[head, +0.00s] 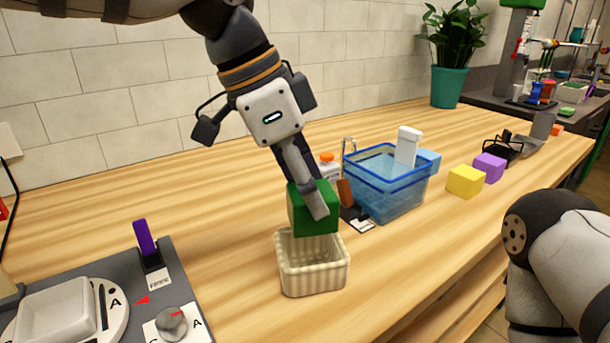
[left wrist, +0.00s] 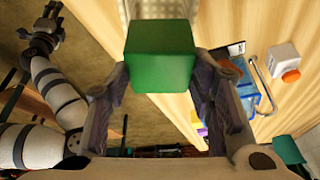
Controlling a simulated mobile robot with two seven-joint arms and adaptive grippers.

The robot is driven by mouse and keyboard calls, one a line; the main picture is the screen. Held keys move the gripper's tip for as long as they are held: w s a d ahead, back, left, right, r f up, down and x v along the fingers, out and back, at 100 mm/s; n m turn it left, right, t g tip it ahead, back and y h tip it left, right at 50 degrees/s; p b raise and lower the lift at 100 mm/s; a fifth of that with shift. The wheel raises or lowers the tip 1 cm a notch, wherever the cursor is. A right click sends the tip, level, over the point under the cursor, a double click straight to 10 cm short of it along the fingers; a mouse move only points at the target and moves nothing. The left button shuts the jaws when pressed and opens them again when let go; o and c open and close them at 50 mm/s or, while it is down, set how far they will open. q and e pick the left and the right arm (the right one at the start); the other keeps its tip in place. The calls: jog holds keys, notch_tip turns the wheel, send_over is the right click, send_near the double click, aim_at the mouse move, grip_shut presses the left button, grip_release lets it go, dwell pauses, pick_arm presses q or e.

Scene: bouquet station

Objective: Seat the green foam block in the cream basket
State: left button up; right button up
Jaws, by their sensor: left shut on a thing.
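The green foam block (head: 313,221) is held between the fingers of my left gripper (head: 315,196). It also fills the gap between the fingers in the left wrist view (left wrist: 160,58). The cream basket (head: 314,279) stands on the wooden counter directly below the block in the head view. The block's lower edge overlaps the basket's back rim in the picture, and the front of the basket's inside looks empty. Part of the ribbed basket shows behind the block in the left wrist view (left wrist: 160,9). My right gripper (left wrist: 46,26) shows small at the upper left there, its fingers unclear.
A blue clear bin (head: 388,196) stands right of the basket, with a small orange-brown item on a labelled stand between them. Yellow (head: 465,181) and purple (head: 489,166) blocks lie farther right. A grey dial station (head: 185,290) is at the left. The counter before the basket is clear.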

aim_at(306, 224)
pick_arm(q)
jog(key=shift+d+f, duration=0.1)
jog(key=shift+f, duration=0.05)
jog(key=shift+s+a+f, duration=0.1)
jog(key=shift+a+f, duration=0.1)
jog(key=shift+f, duration=2.65)
jog(key=shift+f, duration=0.1)
jog(key=o, duration=1.7)
jog(key=shift+o, duration=0.2)
